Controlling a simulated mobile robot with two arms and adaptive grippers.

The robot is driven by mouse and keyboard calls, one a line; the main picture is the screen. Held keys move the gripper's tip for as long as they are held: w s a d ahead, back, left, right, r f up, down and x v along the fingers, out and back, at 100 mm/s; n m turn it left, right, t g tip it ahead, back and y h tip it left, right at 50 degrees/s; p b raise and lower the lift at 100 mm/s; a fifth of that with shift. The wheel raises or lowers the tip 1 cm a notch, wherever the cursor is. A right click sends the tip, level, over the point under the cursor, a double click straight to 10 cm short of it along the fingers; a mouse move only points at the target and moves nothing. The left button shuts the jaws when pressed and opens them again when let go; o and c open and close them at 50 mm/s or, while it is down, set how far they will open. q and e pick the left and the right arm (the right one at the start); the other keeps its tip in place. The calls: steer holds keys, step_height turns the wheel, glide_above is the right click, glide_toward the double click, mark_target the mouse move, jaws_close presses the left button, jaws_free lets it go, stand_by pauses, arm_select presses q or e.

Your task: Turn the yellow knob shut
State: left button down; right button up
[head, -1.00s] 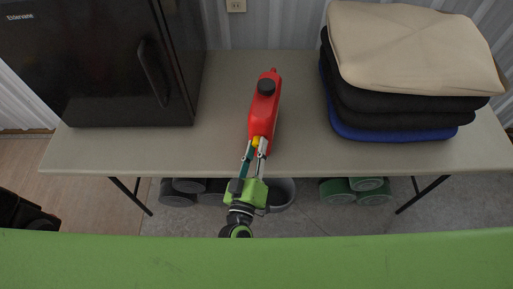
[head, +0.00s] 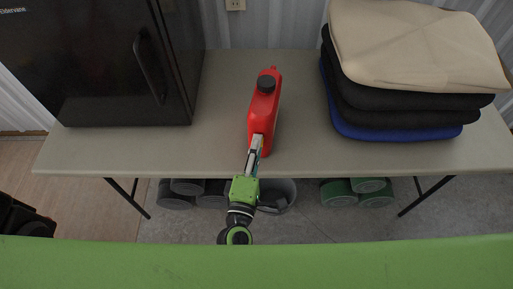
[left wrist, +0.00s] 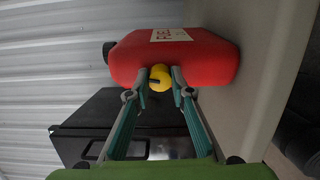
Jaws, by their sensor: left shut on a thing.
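A red fuel can (head: 264,105) with a black cap (head: 266,84) stands on the table. It also shows in the left wrist view (left wrist: 190,58), turned sideways, with a pale label. The yellow knob (left wrist: 162,74) is on the side of the can facing me, with a dark mark on it. My left gripper (head: 256,140) reaches over the table's front edge to the can. In the left wrist view its two fingertips (left wrist: 160,78) are on either side of the knob, shut on it. In the head view the gripper hides the knob. My right gripper is not in view.
The table (head: 225,85) is bare around the can. A black fridge (head: 105,65) stands at left and a stack of folded cloths or cushions (head: 410,50) at right. Green cylinders (head: 358,192), dark ones (head: 178,195) and a grey bucket (head: 285,190) are under the table.

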arm_select(q)
steer(key=shift+n+b, duration=0.35)
steer(key=shift+n, duration=0.85)
steer(key=c, duration=1.8)
jaws_free()
steer(key=v, duration=1.2)
steer(key=shift+f, duration=0.1)
